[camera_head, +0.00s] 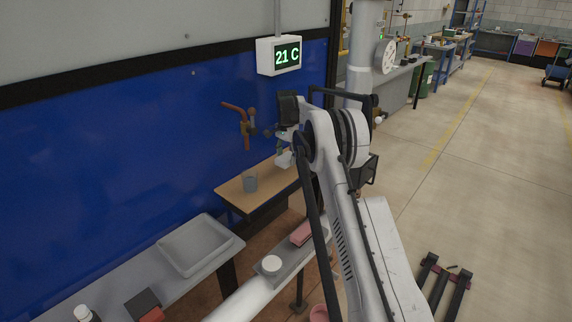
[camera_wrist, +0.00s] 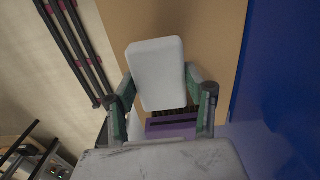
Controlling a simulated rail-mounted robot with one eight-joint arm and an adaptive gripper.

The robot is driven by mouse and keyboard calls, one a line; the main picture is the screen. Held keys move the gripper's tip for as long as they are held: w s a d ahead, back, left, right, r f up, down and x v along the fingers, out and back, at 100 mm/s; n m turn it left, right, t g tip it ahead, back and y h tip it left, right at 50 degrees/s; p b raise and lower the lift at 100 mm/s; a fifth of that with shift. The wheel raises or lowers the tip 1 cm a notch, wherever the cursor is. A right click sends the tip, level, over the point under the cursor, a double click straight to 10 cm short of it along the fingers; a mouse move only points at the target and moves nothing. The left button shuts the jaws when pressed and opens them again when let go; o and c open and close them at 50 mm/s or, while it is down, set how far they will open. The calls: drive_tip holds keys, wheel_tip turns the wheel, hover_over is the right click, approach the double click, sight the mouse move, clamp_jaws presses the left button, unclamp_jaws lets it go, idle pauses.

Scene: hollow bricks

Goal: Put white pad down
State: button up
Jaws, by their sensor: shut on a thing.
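The white pad (camera_wrist: 157,72) is a pale slab with rounded corners, between the two green fingers of my gripper (camera_wrist: 160,88) in the wrist view. My gripper is shut on it. In the head view the white pad (camera_head: 284,160) shows small under my gripper (camera_head: 284,150), over the far part of a wooden table (camera_head: 236,197). The table's brown top (camera_wrist: 215,25) lies behind the pad in the wrist view. I cannot tell whether the pad touches it. My arm hides the table's right side in the head view.
A purple piece with dark bristles (camera_wrist: 172,126) shows just below the pad. A blue wall (camera_head: 130,150) with brown pipework (camera_head: 246,130) is close behind. A grey tray (camera_head: 194,246) is at lower left.

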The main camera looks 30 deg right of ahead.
sight(287, 156)
drive_tip(key=f, duration=0.3)
drive_tip(key=shift+w+f, duration=0.2)
drive_tip(key=o, duration=1)
drive_tip(key=shift+f, duration=0.1)
wheel_tip(287, 156, up, 14)
drive_tip(key=shift+f, duration=0.15)
drive_tip(key=shift+d, duration=0.1)
